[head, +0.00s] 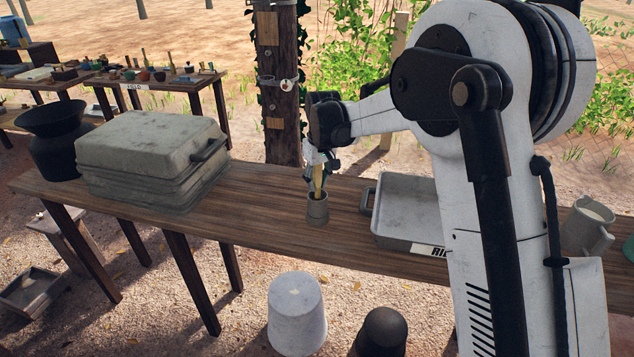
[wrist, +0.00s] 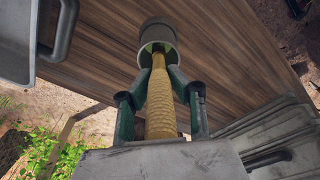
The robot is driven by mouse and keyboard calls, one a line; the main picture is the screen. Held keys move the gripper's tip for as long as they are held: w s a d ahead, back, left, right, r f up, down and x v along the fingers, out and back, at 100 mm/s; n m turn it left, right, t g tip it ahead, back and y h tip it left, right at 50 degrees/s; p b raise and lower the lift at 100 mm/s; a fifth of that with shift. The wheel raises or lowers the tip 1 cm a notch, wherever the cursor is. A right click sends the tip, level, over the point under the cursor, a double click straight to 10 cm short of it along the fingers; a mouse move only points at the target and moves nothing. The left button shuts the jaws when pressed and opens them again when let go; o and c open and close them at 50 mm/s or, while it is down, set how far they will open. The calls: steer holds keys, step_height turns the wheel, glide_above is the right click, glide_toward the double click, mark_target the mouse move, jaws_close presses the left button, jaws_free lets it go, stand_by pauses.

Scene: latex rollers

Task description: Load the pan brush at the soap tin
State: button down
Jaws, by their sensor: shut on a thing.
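The pan brush (head: 318,181) has a yellow, ridged handle, which also shows in the wrist view (wrist: 161,100). My gripper (head: 316,165) is shut on this handle; in the wrist view its green and dark fingers (wrist: 159,88) press it from both sides. The small grey tin (head: 317,210), which looks like the soap tin, stands on the wooden table right below my gripper. The tin's round mouth shows in the wrist view (wrist: 157,34), and the brush's far end reaches into it. The bristles are hidden, and I cannot tell how deep they sit.
A grey metal tray (head: 408,240) with a label stands right of the tin. A stack of grey lidded trays (head: 150,150) and a dark pot (head: 60,140) stand left. A grey jug (head: 587,228) is far right. Bare table (head: 265,205) lies between the stack and the tin.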

mark_target(317, 168)
steer(key=shift+r, duration=0.1)
stand_by(0.3)
steer(key=shift+r+p, duration=1.55)
steer(key=shift+r, duration=1.85)
